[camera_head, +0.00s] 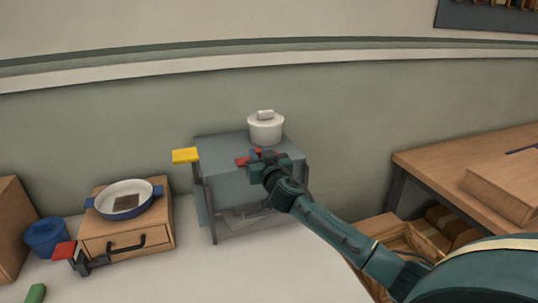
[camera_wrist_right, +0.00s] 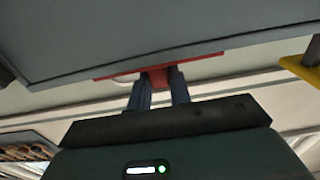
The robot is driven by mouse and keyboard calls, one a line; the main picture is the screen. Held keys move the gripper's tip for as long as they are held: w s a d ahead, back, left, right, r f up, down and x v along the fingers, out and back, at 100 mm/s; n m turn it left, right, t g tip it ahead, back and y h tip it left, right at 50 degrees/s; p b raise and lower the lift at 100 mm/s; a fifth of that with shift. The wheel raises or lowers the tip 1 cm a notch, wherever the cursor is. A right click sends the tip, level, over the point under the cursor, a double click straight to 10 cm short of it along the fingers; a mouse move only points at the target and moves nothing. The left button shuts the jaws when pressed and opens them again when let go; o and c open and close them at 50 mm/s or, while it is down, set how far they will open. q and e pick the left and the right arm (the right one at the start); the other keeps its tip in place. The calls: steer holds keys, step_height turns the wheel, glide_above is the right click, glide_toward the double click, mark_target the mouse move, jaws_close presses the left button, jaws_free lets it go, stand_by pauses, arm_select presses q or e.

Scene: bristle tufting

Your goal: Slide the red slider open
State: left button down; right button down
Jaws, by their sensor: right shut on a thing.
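The red slider (camera_head: 242,161) shows as small red parts beside my right gripper at the grey box (camera_head: 228,186). My right gripper (camera_head: 257,164) is shut on it, and the fingers hide part of it. In the right wrist view the red slider (camera_wrist_right: 160,72) runs along the lower edge of the grey box (camera_wrist_right: 150,38). The fingers of my right gripper (camera_wrist_right: 160,86) are close together around its middle part.
A white lidded pot (camera_head: 266,130) stands on the grey box, and a yellow block (camera_head: 185,155) sticks out at its left. A wooden drawer box (camera_head: 101,228) bears a blue-rimmed pan (camera_head: 148,190). A red block (camera_head: 64,250) is in front. White tabletop lies clear at the centre front.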

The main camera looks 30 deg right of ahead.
mark_target(229, 169)
steer(key=a, duration=0.2)
steer(key=w+a+b, duration=0.1)
steer(key=a, duration=0.2)
steer(key=a+b, duration=0.1)
steer(key=a, duration=0.1)
steer(key=shift+w+a+f, duration=0.1)
steer(key=shift+w+a, duration=0.2)
steer(key=shift+w, duration=0.1)
steer(key=shift+a, duration=0.3)
arm_select(q)
steer(key=shift+d+f+m, duration=0.1)
steer(key=shift+d+m, duration=0.2)
steer(key=shift+d, duration=0.35)
arm_select(e)
steer(key=shift+a, duration=0.1)
steer(key=c, duration=1.3)
jaws_free()
steer(key=shift+w+a, duration=0.1)
steer(key=shift+c, duration=0.2)
arm_select(q)
steer(key=shift+w+a, duration=0.1)
steer(key=shift+a, duration=0.15)
arm_select(e)
steer(key=shift+o, duration=0.3)
arm_select(q)
steer(key=shift+f, duration=0.1)
